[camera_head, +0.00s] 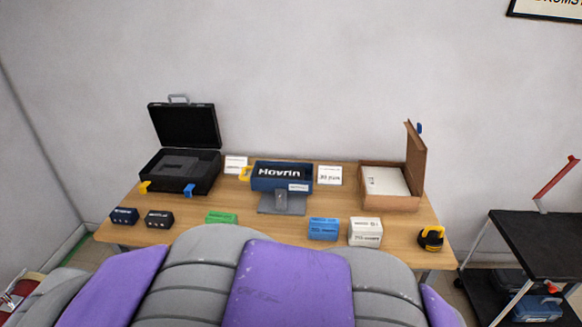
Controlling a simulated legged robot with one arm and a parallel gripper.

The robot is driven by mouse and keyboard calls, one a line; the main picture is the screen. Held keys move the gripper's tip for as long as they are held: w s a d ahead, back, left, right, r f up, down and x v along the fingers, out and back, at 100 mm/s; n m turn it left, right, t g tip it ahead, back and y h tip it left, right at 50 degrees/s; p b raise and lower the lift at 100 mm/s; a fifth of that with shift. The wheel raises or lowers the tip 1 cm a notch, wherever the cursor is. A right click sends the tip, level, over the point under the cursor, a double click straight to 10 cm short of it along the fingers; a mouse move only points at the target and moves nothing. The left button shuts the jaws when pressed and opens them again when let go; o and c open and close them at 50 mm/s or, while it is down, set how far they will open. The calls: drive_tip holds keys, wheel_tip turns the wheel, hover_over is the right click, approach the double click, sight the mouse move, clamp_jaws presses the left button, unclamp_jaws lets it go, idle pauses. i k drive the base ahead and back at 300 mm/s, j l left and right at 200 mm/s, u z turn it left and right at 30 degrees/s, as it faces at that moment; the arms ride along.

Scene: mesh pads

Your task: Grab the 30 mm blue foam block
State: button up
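A light blue block (323,229) with small white lettering sits on the front part of the wooden table (275,230), right of centre. The lettering is too small to read, so I cannot confirm its size. A white block (365,233) with dark print stands close to its right. A green block (221,218), a dark block (159,219) and a dark blue block (124,216) lie farther left along the front. My gripper is not in view.
An open black case (184,168), a dark blue bin (281,181) and an open cardboard box (391,190) stand at the back. A yellow and black tape measure (431,238) sits at the right. Grey and purple padding fills the bottom foreground, hiding part of the table's front edge.

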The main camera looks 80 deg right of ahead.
sight(319, 228)
drive_tip(key=k+z, duration=0.1)
drive_tip(key=z, duration=0.3)
drive_tip(key=k+l+z, duration=0.1)
drive_tip(key=z, duration=0.3)
drive_tip(key=k+l+z, duration=0.1)
drive_tip(key=z, duration=2.1)
